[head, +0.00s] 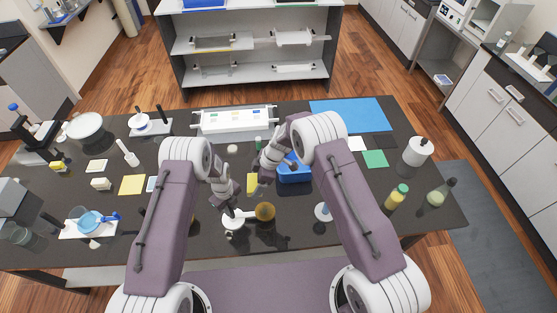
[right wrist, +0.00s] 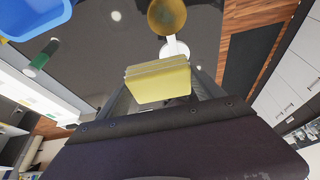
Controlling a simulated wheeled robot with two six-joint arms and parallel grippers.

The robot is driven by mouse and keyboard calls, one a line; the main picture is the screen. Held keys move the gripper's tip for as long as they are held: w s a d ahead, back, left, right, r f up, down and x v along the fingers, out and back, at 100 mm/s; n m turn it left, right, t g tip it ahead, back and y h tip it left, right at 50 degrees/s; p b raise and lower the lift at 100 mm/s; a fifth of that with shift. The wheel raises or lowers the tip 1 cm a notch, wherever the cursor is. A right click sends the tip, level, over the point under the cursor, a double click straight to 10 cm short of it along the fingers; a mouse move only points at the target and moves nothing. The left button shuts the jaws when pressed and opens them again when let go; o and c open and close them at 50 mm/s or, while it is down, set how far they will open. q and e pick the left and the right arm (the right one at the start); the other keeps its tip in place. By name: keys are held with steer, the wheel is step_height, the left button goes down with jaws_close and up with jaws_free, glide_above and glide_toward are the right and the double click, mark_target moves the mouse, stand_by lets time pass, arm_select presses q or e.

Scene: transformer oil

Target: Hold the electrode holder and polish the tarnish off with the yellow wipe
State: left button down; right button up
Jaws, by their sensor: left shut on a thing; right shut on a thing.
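The electrode holder has a round brown-gold head (head: 265,211) and a white handle part (head: 234,222), above the dark table. My left gripper (head: 230,211) is shut on the holder at its white part; the exact grip is partly hidden. My right gripper (head: 254,190) is shut on the yellow wipe (head: 252,182), up and to the right of the left gripper. In the right wrist view the yellow wipe (right wrist: 158,80) fills the space between the fingertips. The brown-gold head (right wrist: 167,15) lies beyond it, apart from the wipe.
A blue bin (head: 295,176) stands just right of my right gripper. Yellow-green bottles (head: 397,197) stand at the right. A yellow sheet (head: 132,184) lies at the left. A white tray (head: 236,134) and a blue mat (head: 350,114) lie at the back.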

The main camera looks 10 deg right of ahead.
mark_target(270, 212)
arm_select(q)
steer(key=shift+s+f, duration=0.1)
arm_select(e)
steer(key=shift+n, duration=0.3)
steer(key=shift+s+a+f, duration=0.2)
steer(key=shift+s+f, duration=0.55)
steer(key=shift+f, duration=1.2)
steer(key=shift+s+a+f, duration=0.25)
steer(key=shift+s+f, duration=0.45)
steer(key=shift+f, duration=1.25)
steer(key=shift+s+a+f, duration=0.2)
steer(key=shift+s+f, duration=0.55)
steer(key=shift+f, duration=1.2)
steer(key=shift+d+f, duration=0.45)
steer(key=shift+f, duration=0.15)
steer(key=shift+c, duration=0.7)
steer(key=shift+d, duration=3)
steer(key=shift+a, duration=3.55)
step_height(270, 212, up, 8)
steer(key=shift+d, duration=0.1)
